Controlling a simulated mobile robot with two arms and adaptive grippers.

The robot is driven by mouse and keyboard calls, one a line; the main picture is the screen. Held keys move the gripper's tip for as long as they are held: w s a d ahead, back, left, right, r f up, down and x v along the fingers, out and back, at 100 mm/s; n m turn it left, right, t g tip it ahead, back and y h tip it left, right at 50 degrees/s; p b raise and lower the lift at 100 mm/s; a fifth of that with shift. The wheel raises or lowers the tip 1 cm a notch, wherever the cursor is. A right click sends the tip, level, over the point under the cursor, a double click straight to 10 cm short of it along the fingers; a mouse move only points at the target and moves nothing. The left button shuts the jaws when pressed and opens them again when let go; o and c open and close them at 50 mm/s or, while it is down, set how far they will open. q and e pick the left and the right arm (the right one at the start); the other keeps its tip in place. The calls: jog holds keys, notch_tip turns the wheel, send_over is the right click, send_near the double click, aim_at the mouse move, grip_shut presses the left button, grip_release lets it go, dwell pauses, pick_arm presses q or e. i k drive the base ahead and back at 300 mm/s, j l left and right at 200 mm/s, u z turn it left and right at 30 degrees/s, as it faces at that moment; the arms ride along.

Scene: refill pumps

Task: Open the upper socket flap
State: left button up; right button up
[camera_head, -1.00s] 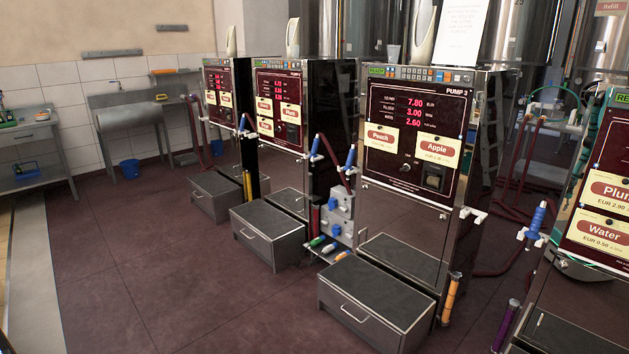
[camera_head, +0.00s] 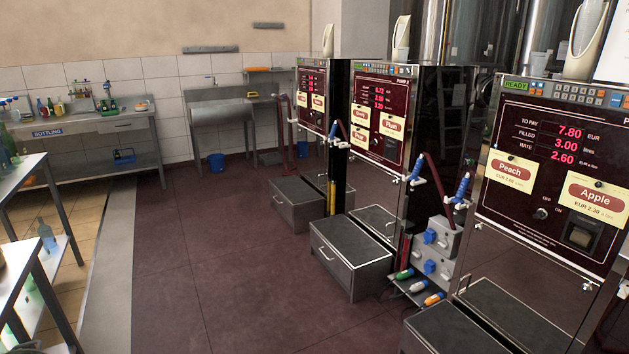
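A grey socket box (camera_head: 447,238) stands low between the middle pump and the nearest pump, at the right of the head view. It carries blue socket flaps. The upper socket flap (camera_head: 430,236) and the lower socket flap (camera_head: 430,267) both look shut, but they are small at this distance. Neither of my grippers is in view.
Plugs with green, white and orange bodies (camera_head: 419,287) lie on a low shelf below the box. Grey drawer steps (camera_head: 350,258) stand before the pumps. Dark red floor (camera_head: 235,270) is clear at centre. Tables with bottles (camera_head: 25,165) stand at left.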

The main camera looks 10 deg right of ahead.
aim_at(427, 237)
jog(key=i+j+z, duration=0.15)
jog(key=i+z, duration=0.3)
jog(key=i+j+z, duration=0.45)
jog(key=i, duration=0.15)
jog(key=i+j+z, duration=1)
jog(key=i+j, duration=0.3)
jog(key=i+j+z, duration=0.3)
jog(key=j, duration=0.35)
jog(key=i, duration=0.1)
